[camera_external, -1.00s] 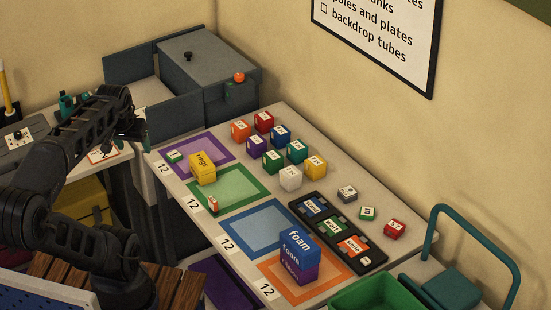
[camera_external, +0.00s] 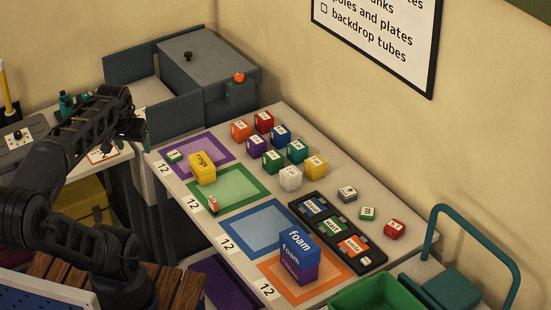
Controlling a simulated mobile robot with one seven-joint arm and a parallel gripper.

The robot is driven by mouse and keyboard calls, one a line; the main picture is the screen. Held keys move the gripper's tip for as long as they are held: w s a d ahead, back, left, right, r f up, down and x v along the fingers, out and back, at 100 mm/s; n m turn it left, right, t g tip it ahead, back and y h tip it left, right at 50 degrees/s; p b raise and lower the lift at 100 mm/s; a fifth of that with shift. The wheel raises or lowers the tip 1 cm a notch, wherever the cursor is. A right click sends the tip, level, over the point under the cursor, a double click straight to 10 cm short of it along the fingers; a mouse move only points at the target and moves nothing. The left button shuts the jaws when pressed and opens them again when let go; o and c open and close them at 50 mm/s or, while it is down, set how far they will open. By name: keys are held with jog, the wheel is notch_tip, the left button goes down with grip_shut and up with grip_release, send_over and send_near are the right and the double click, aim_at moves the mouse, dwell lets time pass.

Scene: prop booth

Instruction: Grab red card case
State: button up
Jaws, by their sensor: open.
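Two red box-shaped things are on the long table; I cannot tell which one is the card case. One red box (camera_external: 395,229) with a white label lies at the table's right end, apart from the others. One red cube (camera_external: 264,122) with a white label stands at the back of a group of coloured cubes. My gripper (camera_external: 136,132) is open at the left, above the gap between the side table and the long table, away from both red things. Its fingers are small and dark here, and I see nothing held.
A black tray (camera_external: 375,258) holds labelled blocks. A grey cabinet (camera_external: 203,70) stands behind the table's left end. A green bin (camera_external: 376,293) is at the front right.

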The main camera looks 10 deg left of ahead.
jog(key=shift+o, duration=1)
